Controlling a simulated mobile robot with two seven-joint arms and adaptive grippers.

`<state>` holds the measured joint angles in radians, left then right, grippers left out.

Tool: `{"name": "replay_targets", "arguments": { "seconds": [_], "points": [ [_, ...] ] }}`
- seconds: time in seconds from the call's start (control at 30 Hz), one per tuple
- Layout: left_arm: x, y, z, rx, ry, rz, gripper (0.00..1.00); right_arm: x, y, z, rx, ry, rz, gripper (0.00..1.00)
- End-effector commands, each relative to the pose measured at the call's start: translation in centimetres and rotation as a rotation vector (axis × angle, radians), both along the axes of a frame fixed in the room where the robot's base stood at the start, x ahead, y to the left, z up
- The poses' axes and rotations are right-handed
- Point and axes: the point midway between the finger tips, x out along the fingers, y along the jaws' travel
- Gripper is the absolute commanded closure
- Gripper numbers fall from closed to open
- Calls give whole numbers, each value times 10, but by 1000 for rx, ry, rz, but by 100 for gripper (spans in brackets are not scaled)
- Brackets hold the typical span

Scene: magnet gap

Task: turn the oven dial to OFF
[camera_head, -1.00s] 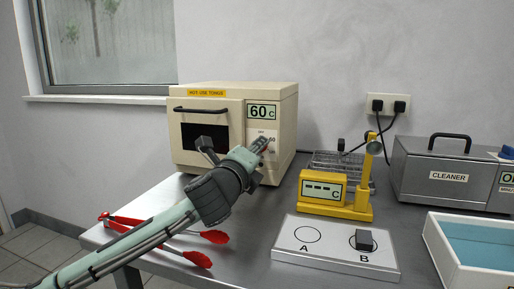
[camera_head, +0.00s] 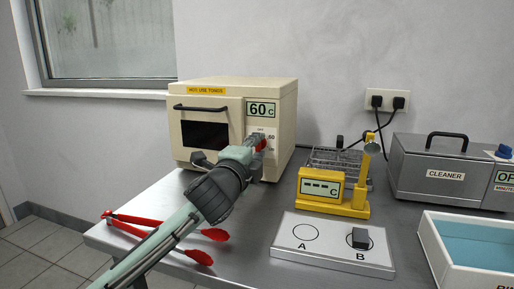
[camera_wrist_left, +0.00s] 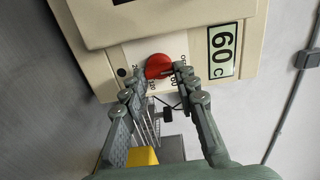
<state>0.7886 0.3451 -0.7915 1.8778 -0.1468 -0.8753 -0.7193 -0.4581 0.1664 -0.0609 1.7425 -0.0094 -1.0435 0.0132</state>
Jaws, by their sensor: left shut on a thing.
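The oven (camera_head: 285,110) is a cream box at the back of the table. Its display (camera_head: 262,109) reads 60 C. The red dial (camera_head: 261,145) sits below the display on the front panel, and it shows more clearly in the left wrist view (camera_wrist_left: 158,66). My left gripper (camera_head: 257,146) is at the panel, shut on the red dial with a finger on each side, as the left wrist view (camera_wrist_left: 160,78) shows. The fingers partly cover the printed marks around the dial, so the setting cannot be read surely. My right gripper is not in view.
Red tongs (camera_head: 130,218) lie under my left arm at the table's left. A yellow meter (camera_head: 320,188), a white A/B plate (camera_head: 330,258), a wire rack (camera_head: 335,160), a grey cleaner (camera_head: 430,175) and a white-rimmed blue bath (camera_head: 432,245) stand to the right.

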Motion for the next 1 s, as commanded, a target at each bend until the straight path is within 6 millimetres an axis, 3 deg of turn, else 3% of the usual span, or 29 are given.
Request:
{"name": "replay_targets", "arguments": {
  "seconds": [0.27,0.3,0.37,0.77,1.0],
  "points": [
    [1,1,1,-3,0,2,100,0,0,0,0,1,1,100],
    [1,1,1,-3,0,2,70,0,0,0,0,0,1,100],
    [1,1,1,-3,0,2,62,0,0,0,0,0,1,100],
    [-6,3,-1,-1,1,1,62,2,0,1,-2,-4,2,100],
    [-49,16,-1,-1,0,-1,62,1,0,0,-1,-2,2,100]
  ]
}}
